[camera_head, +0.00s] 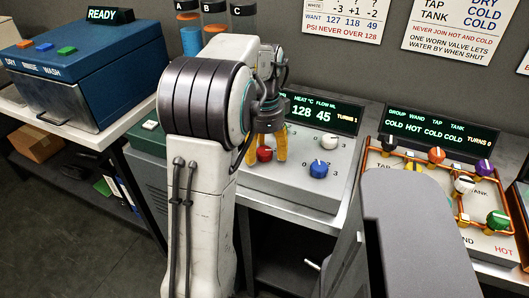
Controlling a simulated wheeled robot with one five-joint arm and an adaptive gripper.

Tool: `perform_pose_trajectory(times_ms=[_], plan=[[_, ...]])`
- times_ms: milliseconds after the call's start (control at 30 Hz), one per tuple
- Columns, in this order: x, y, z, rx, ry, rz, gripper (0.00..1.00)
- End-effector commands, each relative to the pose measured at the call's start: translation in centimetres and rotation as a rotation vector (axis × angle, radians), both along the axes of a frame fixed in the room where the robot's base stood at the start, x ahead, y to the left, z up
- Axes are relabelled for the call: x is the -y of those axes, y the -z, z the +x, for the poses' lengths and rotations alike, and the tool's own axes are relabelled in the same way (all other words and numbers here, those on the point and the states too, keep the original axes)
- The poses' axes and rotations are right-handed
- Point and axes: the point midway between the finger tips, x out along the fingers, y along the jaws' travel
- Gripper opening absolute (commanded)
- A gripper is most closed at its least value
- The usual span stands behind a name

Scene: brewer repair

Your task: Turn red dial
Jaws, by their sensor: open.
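The red dial (264,154) sits on the sloped white panel (298,186), at the left of its dials. My gripper (266,150), with yellow fingers, is open and points down over the red dial, one finger on each side of it. Whether the fingers touch the dial cannot be told. My arm stands in front and hides the panel's left part. The display (320,114) behind the panel reads 128 and 45, with "TURNS 1".
A white dial (328,142) and a blue dial (318,169) are right of the red one. Further right is a board with orange pipes (407,171) and coloured knobs. A blue washer box (90,72) stands at left. Posters hang behind.

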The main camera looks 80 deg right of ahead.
Motion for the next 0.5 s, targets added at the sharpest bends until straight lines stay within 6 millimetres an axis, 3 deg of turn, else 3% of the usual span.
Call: perform_pose_trajectory(times_ms=[367,500], plan=[[0.00,0.30,0.01,0.000,0.000,0.000,0.64],[0.00,0.29,0.01,0.000,0.000,0.000,0.52]])
